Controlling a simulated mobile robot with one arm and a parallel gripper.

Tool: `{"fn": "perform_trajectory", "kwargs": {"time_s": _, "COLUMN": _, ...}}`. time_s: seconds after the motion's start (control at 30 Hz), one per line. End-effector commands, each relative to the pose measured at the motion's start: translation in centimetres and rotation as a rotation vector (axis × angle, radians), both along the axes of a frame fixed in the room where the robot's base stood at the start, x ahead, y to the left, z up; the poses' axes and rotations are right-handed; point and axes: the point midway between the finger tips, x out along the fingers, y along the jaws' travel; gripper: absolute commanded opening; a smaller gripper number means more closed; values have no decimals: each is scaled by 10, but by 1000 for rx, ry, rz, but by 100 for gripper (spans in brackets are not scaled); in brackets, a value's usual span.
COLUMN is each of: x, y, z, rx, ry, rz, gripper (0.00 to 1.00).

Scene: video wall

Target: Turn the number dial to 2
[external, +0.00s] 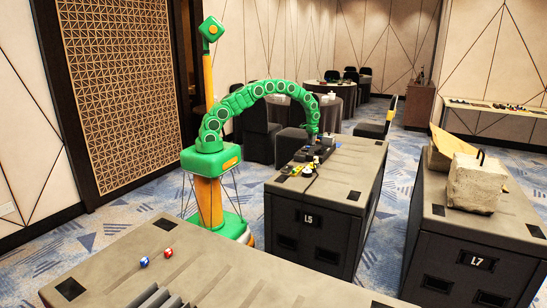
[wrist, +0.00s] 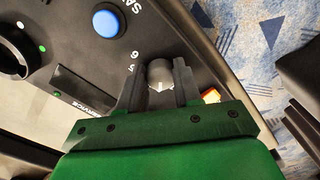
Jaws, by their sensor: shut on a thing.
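The number dial (wrist: 161,76) is a rounded grey-silver knob with a light mark, at the panel's edge in the wrist view. My gripper (wrist: 159,84) is shut on it, one dark finger on each side. The numbers 6 and 5 show on the black panel to the left of the fingers. The other numbers are hidden by my gripper, and I cannot tell which number the dial points to. In the external view my green arm arches down to the L5 box, where my gripper (external: 313,140) is too small to make out in detail.
A blue button (wrist: 107,23), a black round knob (wrist: 12,55) and a small display (wrist: 80,90) are on the panel. An orange-lit part (wrist: 211,96) is right of my gripper. The L7 box (external: 475,250) carries a concrete block (external: 474,186).

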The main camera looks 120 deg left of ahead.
Motion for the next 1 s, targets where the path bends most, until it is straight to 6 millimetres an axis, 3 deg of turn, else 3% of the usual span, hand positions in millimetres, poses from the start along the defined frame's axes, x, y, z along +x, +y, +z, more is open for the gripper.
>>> {"fn": "perform_trajectory", "kwargs": {"time_s": 0.07, "x": 0, "y": 0, "z": 1, "rx": 0, "ry": 0, "rz": 0, "gripper": 3}}
{"fn": "perform_trajectory", "kwargs": {"time_s": 0.1, "x": 0, "y": 0, "z": 1, "rx": 0, "ry": 0, "rz": 0, "gripper": 39}}
{"fn": "perform_trajectory", "kwargs": {"time_s": 0.23, "x": 0, "y": 0, "z": 0, "rx": 0, "ry": 0, "rz": 1, "gripper": 59}}
{"fn": "perform_trajectory", "kwargs": {"time_s": 0.67, "x": 0, "y": 0, "z": 6, "rx": 1, "ry": -1, "rz": 1, "gripper": 59}}
{"fn": "perform_trajectory", "kwargs": {"time_s": 1.0, "x": 1, "y": 1, "z": 48, "rx": 2, "ry": -2, "rz": 2, "gripper": 59}}
